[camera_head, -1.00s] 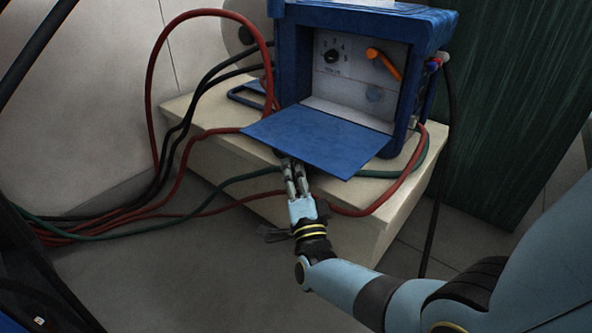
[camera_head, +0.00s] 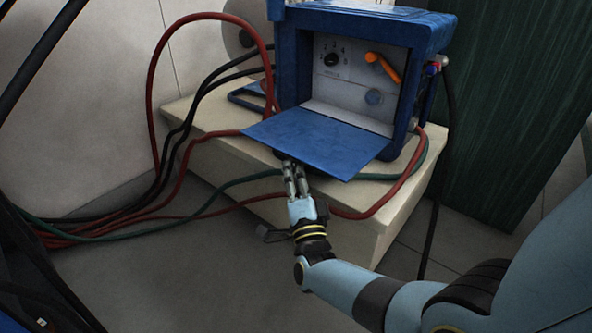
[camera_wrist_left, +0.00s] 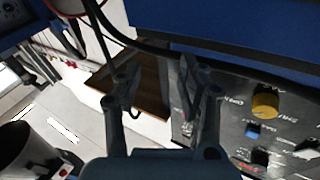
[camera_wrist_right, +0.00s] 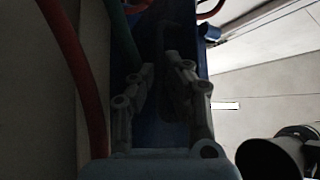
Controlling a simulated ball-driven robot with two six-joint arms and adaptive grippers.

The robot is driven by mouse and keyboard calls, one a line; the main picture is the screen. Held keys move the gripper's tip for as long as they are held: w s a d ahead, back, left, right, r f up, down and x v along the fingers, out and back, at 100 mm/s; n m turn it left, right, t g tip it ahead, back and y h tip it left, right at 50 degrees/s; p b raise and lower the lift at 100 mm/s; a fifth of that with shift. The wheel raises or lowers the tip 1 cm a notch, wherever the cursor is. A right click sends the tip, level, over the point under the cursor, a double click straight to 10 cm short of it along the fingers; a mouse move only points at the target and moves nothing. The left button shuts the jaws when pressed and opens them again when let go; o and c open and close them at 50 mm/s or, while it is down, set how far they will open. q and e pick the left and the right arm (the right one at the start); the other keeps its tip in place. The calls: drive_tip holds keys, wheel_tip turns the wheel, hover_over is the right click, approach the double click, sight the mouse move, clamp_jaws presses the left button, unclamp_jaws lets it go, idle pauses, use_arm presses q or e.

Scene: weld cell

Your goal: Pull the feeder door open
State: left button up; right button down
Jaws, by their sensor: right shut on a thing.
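The feeder door (camera_head: 318,141) is a flat blue panel. It is folded down and out from the blue feeder box (camera_head: 425,35), lying nearly level. My right gripper (camera_head: 288,168) is at the door's front edge, fingers pointing up under it. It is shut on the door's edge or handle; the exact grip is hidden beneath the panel. In the right wrist view, the fingers (camera_wrist_right: 165,82) are close to a dark blue surface, in deep shade. My left gripper (camera_wrist_left: 158,85) shows only in the left wrist view, with its fingers apart and nothing between them.
Red, black and green hoses loop at the left and pass below the door. A control panel with a yellow knob (camera_wrist_left: 265,104) is near my left gripper.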

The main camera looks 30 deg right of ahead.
sight(296, 154)
wheel_tip(296, 154, up, 3)
drive_tip(key=m+g+p, duration=0.1)
drive_tip(key=p, duration=0.2)
drive_tip(key=shift+h, duration=0.3)
drive_tip(key=shift+r+m+p, duration=0.4)
drive_tip(key=shift+r+p, duration=0.15)
drive_tip(key=shift+p, duration=0.1)
drive_tip(key=shift+r+p, duration=0.35)
drive_tip(key=shift+r+g+p, duration=0.3)
drive_tip(key=shift+r+p, duration=0.2)
drive_tip(key=shift+r, duration=0.15)
use_arm(q)
drive_tip(key=s+a+f+n+g+y, duration=0.1)
drive_tip(key=s+a+f+g+y, duration=0.1)
drive_tip(key=s+f+g, duration=0.6)
wheel_tip(296, 154, down, 4)
drive_tip(key=g, duration=0.4)
drive_tip(key=shift+s+r+n, duration=0.15)
drive_tip(key=shift+s+n, duration=0.05)
drive_tip(key=shift+n, duration=0.2)
drive_tip(key=shift+a, duration=0.1)
use_arm(e)
drive_tip(key=shift+f, duration=0.1)
drive_tip(key=c, duration=1.7)
unclamp_jaws()
drive_tip(key=shift+o, duration=0.2)
drive_tip(key=v, duration=1.2)
drive_tip(key=shift+s+f, duration=0.1)
